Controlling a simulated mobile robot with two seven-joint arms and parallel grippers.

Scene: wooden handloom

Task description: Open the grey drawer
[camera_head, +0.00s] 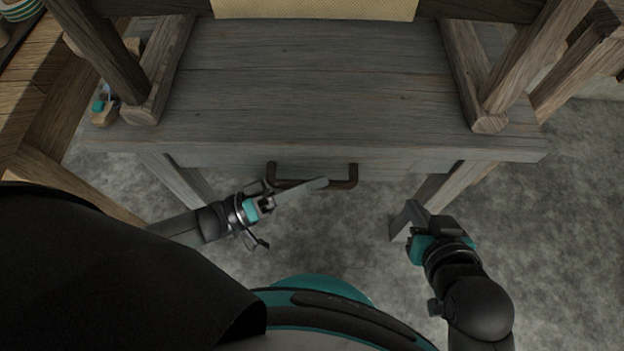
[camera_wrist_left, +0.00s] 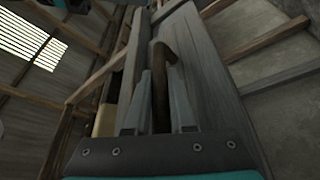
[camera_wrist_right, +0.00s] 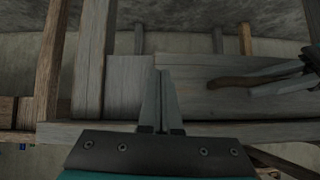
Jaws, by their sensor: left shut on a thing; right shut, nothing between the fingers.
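The grey drawer (camera_head: 395,165) sits under the grey wooden bench top; its front looks about level with the bench edge, and I cannot tell if any gap shows. Its brown bar handle (camera_head: 340,184) runs across the front. My left gripper (camera_head: 300,189) is shut on the handle near its left part; in the left wrist view the handle (camera_wrist_left: 161,65) stands between the two fingers. The handle (camera_wrist_right: 238,81) also shows in the right wrist view, with the left fingers at its right end. My right gripper (camera_head: 412,212) is shut and empty, right of the handle and apart from it.
The bench top (camera_head: 310,100) spans the middle, with loom posts (camera_head: 530,60) rising on both sides. A wooden side table (camera_head: 40,80) with small items stands at the left. Bench legs (camera_head: 180,182) stand below. Grey floor (camera_head: 570,220) is free at the right.

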